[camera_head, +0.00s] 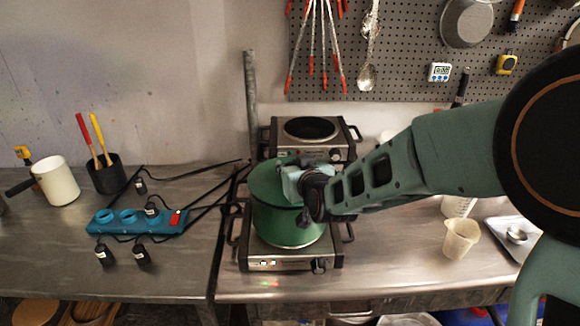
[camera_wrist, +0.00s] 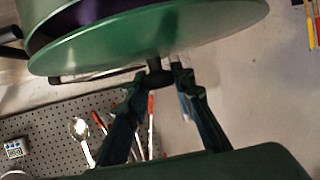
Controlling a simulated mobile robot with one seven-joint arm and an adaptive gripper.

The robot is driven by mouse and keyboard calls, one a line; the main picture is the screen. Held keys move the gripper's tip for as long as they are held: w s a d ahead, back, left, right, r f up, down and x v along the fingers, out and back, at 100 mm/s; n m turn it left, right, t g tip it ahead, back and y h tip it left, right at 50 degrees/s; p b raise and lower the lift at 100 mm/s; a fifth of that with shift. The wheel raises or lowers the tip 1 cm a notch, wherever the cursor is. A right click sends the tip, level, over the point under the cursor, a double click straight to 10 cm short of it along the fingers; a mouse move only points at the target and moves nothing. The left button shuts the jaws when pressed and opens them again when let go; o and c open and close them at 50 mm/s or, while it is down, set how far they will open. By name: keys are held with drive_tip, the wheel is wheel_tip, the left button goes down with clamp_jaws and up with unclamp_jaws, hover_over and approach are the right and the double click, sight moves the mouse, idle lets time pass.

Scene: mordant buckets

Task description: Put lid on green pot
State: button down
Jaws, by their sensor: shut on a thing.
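The green pot (camera_head: 285,228) stands on the front hot plate. The green lid (camera_head: 268,182) is over the pot's top in the head view. My gripper (camera_head: 303,182) is at the lid from the right and hides part of it. In the wrist view my gripper (camera_wrist: 164,70) is shut on the dark knob of the lid (camera_wrist: 190,30). The green pot (camera_wrist: 75,12) shows behind the lid, with a dark band between them. The lid looks offset from the pot; whether it touches the rim I cannot tell.
The front hot plate (camera_head: 262,264) and a rear hot plate (camera_head: 312,136) stand on the metal bench. A blue power strip (camera_head: 135,221) with cables lies left. A beaker (camera_head: 460,238) and a tray (camera_head: 500,228) are right. A pegboard (camera_head: 410,60) hangs behind.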

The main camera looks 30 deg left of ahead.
drive_tip(key=shift+f+b, duration=0.45)
drive_tip(key=shift+b, duration=0.3)
idle(0.3)
drive_tip(key=c, duration=1.6)
unclamp_jaws()
drive_tip(key=shift+f, duration=0.1)
drive_tip(key=shift+v, duration=3.8)
